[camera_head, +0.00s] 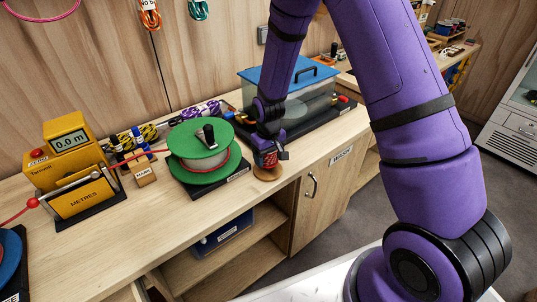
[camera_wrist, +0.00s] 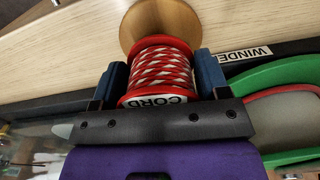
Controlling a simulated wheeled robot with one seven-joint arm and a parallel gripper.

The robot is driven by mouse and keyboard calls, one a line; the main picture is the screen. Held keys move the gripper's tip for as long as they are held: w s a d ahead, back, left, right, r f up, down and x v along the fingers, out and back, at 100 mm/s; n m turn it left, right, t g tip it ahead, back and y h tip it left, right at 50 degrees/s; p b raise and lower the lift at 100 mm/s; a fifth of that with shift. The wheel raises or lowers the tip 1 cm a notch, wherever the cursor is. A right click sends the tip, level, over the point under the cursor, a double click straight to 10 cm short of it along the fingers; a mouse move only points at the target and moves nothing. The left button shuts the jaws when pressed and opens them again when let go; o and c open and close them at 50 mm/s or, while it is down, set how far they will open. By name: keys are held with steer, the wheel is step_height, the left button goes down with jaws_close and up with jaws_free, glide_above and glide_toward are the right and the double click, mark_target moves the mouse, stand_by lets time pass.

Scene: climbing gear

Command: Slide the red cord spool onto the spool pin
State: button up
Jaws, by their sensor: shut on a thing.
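My gripper (camera_head: 270,150) is shut on the red cord spool (camera_head: 267,160) near the bench's front edge. In the wrist view the blue fingers (camera_wrist: 162,82) hold it from both sides. The spool (camera_wrist: 160,68) has red flanges, red and white patterned cord and a "CORD" label. A round wooden disc (camera_head: 268,173), seemingly the spool pin's base, lies on the bench just below the spool; it also shows in the wrist view (camera_wrist: 160,22). No pin shaft shows. I cannot tell whether the spool is around the pin or rests on the disc.
The green winder reel (camera_head: 200,145) stands close left of my gripper, its labelled base nearby. A clear bin with a blue lid (camera_head: 290,75) stands behind. A yellow metre counter (camera_head: 75,170) is at the left. The bench front edge is close.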

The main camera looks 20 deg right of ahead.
steer(key=shift+f, duration=0.15)
steer(key=o, duration=1)
steer(key=shift+o, duration=0.2)
step_height(320, 180, up, 11)
steer(key=shift+f, duration=0.1)
stand_by(0.3)
